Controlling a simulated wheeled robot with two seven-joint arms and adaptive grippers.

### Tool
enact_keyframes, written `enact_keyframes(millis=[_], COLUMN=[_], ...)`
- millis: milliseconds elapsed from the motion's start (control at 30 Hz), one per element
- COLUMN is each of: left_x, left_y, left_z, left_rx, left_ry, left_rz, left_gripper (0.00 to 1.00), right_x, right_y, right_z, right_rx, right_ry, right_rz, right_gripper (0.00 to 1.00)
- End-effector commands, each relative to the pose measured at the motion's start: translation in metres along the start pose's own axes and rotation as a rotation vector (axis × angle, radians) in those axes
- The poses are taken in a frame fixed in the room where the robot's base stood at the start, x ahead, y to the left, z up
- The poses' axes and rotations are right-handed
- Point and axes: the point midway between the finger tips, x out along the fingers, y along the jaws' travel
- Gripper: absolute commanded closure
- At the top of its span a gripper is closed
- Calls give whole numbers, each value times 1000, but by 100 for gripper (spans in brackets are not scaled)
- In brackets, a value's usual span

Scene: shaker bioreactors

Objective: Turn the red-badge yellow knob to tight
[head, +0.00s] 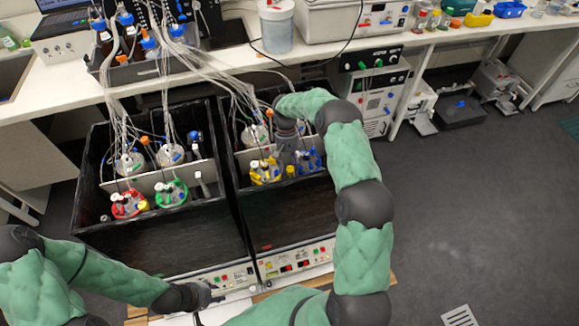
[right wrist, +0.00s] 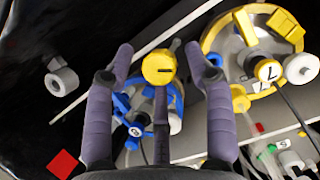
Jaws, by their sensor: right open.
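The yellow knob (right wrist: 158,68) has a dark slot mark on its round top and shows between the fingers of my right gripper (right wrist: 160,55) in the right wrist view. The gripper is open; a gap shows on each side of the knob, and I cannot tell how deep it sits between the fingers. A yellow knob (head: 291,172) also shows below my right gripper (head: 289,157) in the head view. A red square (right wrist: 63,163) lies at the lower left of the wrist view; I cannot tell whether it is the badge. My left gripper (head: 203,294) is by the front panel, its fingers unclear.
A blue-topped vessel (right wrist: 133,100) is just behind the knob, and a yellow-topped vessel (right wrist: 225,45) stands to the right. Red-topped (head: 129,204) and green-topped (head: 171,193) vessels stand in the left black box. Tubes hang from the bench (head: 225,62) into the boxes.

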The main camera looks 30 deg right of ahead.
Motion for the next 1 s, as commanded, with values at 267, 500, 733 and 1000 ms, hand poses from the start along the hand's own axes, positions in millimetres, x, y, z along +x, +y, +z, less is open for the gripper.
enact_keyframes(millis=[267,500,733,1000], left_x=[0,0,0,0], left_y=[0,0,0,0], left_z=[0,0,0,0], left_rx=[0,0,0,0], left_ry=[0,0,0,0], left_rz=[0,0,0,0], left_gripper=[60,60,60,60], right_x=[-46,-90,-112,-116], right_y=[-1,-2,-2,-2], right_z=[-2,-1,0,0], right_rx=[1,-2,-1,-2], right_ry=[6,3,0,-2], right_rz=[-1,-1,0,0], right_gripper=[46,46,46,46])
